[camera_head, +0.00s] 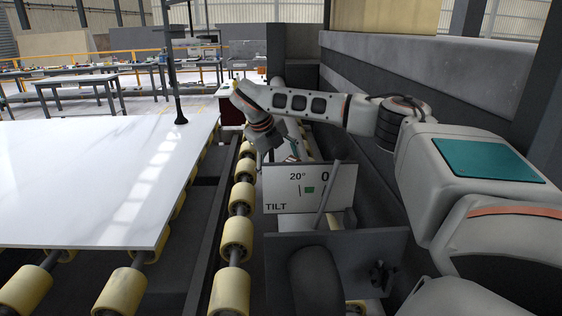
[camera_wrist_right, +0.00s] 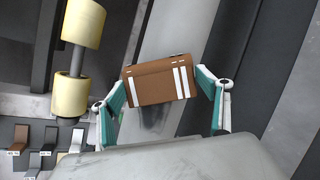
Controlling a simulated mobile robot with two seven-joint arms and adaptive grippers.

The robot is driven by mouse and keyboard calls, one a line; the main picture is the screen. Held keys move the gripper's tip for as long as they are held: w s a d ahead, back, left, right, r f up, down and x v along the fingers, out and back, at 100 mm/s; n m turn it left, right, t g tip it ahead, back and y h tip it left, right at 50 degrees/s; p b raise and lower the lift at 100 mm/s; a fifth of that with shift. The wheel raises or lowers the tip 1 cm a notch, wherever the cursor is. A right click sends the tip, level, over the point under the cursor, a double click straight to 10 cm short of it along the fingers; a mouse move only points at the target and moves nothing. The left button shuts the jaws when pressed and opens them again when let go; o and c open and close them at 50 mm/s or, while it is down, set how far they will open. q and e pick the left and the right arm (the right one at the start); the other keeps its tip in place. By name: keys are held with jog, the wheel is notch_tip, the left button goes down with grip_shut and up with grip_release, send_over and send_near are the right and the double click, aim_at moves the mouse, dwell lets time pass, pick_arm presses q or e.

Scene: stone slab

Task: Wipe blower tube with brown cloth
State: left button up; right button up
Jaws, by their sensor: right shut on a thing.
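The brown cloth (camera_wrist_right: 158,84) has white stripes and shows as a folded block in the right wrist view. My right gripper (camera_wrist_right: 162,87) is shut on it, with a teal-padded finger at each side. A pale grey tube (camera_wrist_right: 180,28), which looks like the blower tube, runs behind the cloth. A dark smudge (camera_wrist_right: 154,119) shows on it just below the cloth. I cannot tell whether cloth and tube touch. In the head view my right gripper (camera_head: 294,149) is partly hidden behind the tilt panel, and I cannot make out the cloth there. My left gripper is out of view.
A tilt panel (camera_head: 308,187) with a lever (camera_head: 328,190) stands in front of my right gripper. Small labelled pieces (camera_wrist_right: 35,138) lie lower left in the wrist view.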

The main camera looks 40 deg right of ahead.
jog(key=shift+s+a+f, duration=0.1)
jog(key=shift+s+a, duration=0.55)
jog(key=shift+s, duration=0.2)
jog(key=shift+s+a+f, duration=0.1)
jog(key=shift+s+a, duration=0.55)
jog(key=shift+s, duration=0.15)
jog(key=shift+s+a, duration=1.75)
jog(key=shift+a, duration=0.1)
jog(key=shift+d+f, duration=0.15)
jog(key=shift+w+d+f, duration=0.15)
jog(key=shift+w+d, duration=0.85)
jog(key=shift+d, duration=0.3)
jog(key=shift+w+d+r, duration=0.2)
jog(key=shift+w+d, duration=0.65)
jog(key=shift+d, duration=0.2)
jog(key=shift+w+d+r, duration=0.1)
jog(key=shift+w+d, duration=0.6)
jog(key=shift+w, duration=0.3)
jog(key=shift+w+d+r, duration=0.1)
jog(key=shift+w+d, duration=0.55)
jog(key=shift+w, duration=0.35)
jog(key=shift+w+d, duration=0.7)
jog(key=shift+w, duration=0.3)
notch_tip(320, 180, up, 5)
jog(key=w+a, duration=0.2)
jog(key=shift+a+r, duration=0.2)
jog(key=shift+a, duration=0.05)
